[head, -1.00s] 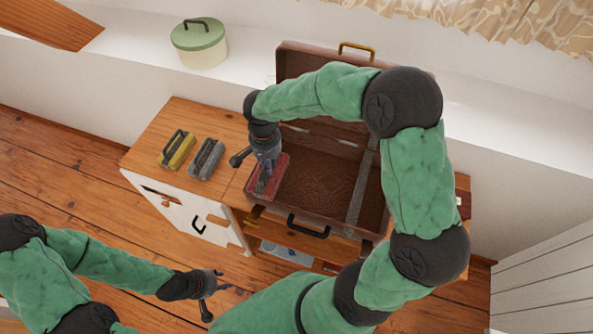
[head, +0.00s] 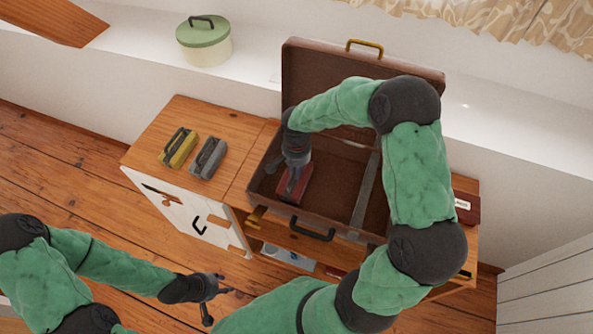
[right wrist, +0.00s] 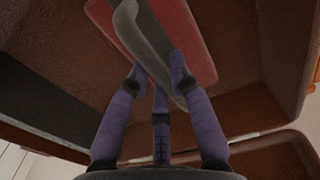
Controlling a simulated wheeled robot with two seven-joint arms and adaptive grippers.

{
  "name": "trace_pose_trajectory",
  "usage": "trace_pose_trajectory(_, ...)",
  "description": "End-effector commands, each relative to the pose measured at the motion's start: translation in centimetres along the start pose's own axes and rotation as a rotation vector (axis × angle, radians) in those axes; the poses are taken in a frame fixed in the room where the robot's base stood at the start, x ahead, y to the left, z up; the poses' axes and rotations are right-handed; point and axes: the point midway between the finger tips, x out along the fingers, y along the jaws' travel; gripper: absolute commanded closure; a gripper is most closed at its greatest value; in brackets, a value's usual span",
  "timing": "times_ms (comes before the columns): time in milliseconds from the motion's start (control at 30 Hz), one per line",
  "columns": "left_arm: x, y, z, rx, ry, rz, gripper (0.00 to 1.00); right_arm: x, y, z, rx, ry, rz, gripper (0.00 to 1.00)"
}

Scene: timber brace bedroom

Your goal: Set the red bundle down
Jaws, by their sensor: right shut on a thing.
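The red bundle (head: 302,190) is in the left part of the open brown suitcase (head: 330,215), in the head view. My right gripper (head: 294,178) reaches down from above and is shut on the bundle's grey handle. The right wrist view shows the handle (right wrist: 148,42) between my purple fingers, with the red bundle (right wrist: 198,40) behind it. I cannot tell whether the bundle touches the suitcase floor. My left gripper (head: 222,292) is empty, with its fingers spread, above the wooden floor in front of the cabinet.
A yellow bundle (head: 180,148) and a grey bundle (head: 208,158) lie on the wooden cabinet top left of the suitcase. A strap-like divider (head: 364,190) crosses the suitcase. A green-lidded pot (head: 204,45) stands on the white ledge behind.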

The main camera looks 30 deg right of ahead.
Motion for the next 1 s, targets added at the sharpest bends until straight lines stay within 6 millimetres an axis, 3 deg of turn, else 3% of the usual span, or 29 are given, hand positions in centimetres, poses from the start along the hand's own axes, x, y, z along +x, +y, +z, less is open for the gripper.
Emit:
trace_pose_trajectory(367, 0.4, -0.1, 0.0, 0.000, 0.000, 0.000, 0.60, 0.3, 0.0, -0.1, 0.001, 0.002, -0.001, 1.00)
trace_pose_trajectory(400, 0.3, -0.1, 0.0, 0.000, 0.000, 0.000, 0.60, 0.3, 0.0, 0.0, 0.001, 0.001, -0.001, 0.67)
trace_pose_trajectory(467, 0.2, -0.1, 0.0, 0.000, 0.000, 0.000, 0.60, 0.2, 0.0, 0.0, 0.001, 0.001, -0.001, 0.55)
trace_pose_trajectory(833, 0.1, 0.0, 0.0, 0.000, 0.000, 0.000, 0.60, 0.0, 0.0, 0.0, 0.001, 0.001, 0.000, 0.55)
trace_pose_trajectory(1000, -0.6, 0.2, 0.0, 0.000, 0.000, 0.000, 0.60, -1.8, -0.1, -0.1, 0.001, 0.003, -0.001, 0.55)
